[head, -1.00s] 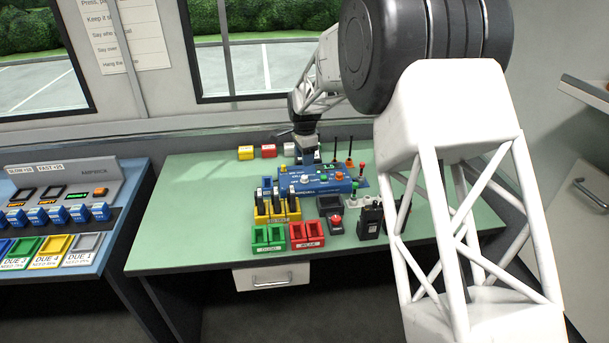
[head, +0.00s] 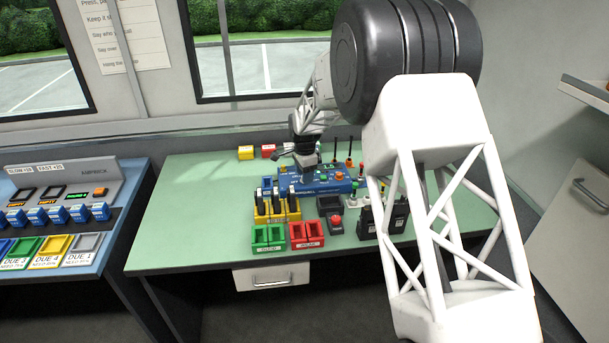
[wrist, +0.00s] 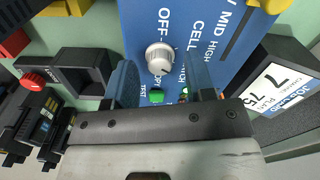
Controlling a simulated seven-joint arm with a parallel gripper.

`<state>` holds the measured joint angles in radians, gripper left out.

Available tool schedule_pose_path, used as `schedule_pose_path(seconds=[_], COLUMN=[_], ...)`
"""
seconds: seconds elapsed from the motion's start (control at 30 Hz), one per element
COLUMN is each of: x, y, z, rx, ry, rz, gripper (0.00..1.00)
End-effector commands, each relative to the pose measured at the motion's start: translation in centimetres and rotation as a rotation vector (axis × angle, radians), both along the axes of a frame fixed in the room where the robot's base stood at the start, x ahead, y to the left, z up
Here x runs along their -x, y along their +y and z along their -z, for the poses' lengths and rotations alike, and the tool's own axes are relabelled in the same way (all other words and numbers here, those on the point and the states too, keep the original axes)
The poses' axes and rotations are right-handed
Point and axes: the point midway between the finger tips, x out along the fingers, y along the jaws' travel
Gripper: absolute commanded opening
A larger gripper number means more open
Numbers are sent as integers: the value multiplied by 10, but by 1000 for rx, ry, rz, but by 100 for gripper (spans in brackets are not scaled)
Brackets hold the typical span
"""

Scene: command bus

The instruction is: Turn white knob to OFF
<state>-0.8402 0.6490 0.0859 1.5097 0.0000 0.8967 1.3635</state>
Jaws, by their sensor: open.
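The white knob (wrist: 160,58) sits on a blue panel (wrist: 140,22) in the wrist view, with "OFF" printed beside it. Which mark it points to is too small to tell. My gripper (wrist: 162,76) is open, with one blue-grey finger on each side of the knob's near edge. I cannot tell whether the fingers touch it. In the head view my gripper (head: 308,170) is over the blue panel (head: 325,188) on the green table and hides the knob.
A green button (wrist: 156,96) lies close below the knob between the fingers. A black box with a red knob (wrist: 33,80) is at left, and a dark labelled device (wrist: 284,88) at right. Yellow holders (head: 277,210) stand in front.

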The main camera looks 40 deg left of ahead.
Motion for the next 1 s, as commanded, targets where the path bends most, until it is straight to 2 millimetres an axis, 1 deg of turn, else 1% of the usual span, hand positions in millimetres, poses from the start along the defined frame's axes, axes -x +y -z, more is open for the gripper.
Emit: schedule_pose_path(seconds=[0.13,0.4,0.57,0.7,0.73,1.0], x=[0,0,0,0,0,0], y=[0,0,0,0,0,0], z=[5,6,6,6,6,6], rx=[1,0,0,0,0,0], ry=[0,0,0,0,0,0], rz=[0,0,0,0,0,-18], gripper=[50,50,25,4,0,0])
